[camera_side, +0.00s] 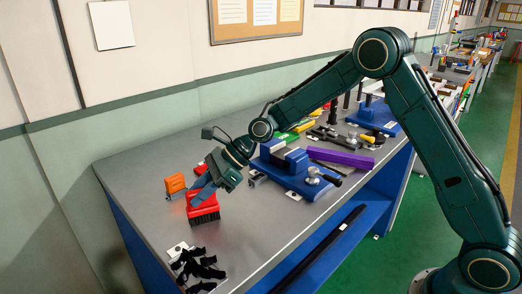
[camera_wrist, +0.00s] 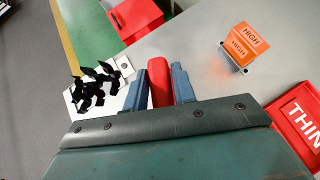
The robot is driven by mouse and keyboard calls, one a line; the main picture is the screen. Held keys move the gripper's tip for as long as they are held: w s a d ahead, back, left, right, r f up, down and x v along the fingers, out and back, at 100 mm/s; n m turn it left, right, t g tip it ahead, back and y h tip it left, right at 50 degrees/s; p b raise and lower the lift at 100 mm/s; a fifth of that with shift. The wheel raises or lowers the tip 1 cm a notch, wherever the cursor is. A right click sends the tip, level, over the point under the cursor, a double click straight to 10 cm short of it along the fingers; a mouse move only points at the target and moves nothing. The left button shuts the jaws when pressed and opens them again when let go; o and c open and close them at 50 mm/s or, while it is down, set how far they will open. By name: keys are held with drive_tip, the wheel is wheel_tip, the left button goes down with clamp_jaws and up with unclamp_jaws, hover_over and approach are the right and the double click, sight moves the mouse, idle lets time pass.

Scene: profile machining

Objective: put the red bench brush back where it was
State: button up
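The red bench brush (camera_side: 204,209) is near the left end of the grey bench, bristles downward. In the side view its black bristles are at or just above the bench top; I cannot tell whether they touch. My gripper (camera_side: 202,189) is over the brush. In the wrist view the red handle (camera_wrist: 160,82) lies between the two blue-grey fingers of my gripper (camera_wrist: 161,88), with both fingers close against its sides. The brush head is hidden in the wrist view.
An orange HIGH block (camera_side: 175,184) stands behind the brush. Black clips (camera_side: 199,266) lie on a white plate towards the front corner. A red THIN tray (camera_wrist: 302,118) is on the other side. A blue vise (camera_side: 295,172) and a purple bar (camera_side: 340,158) lie to the right.

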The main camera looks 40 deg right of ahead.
drive_tip(key=shift+o, duration=1.3)
drive_tip(key=shift+r, duration=0.2)
drive_tip(key=v, duration=1.2)
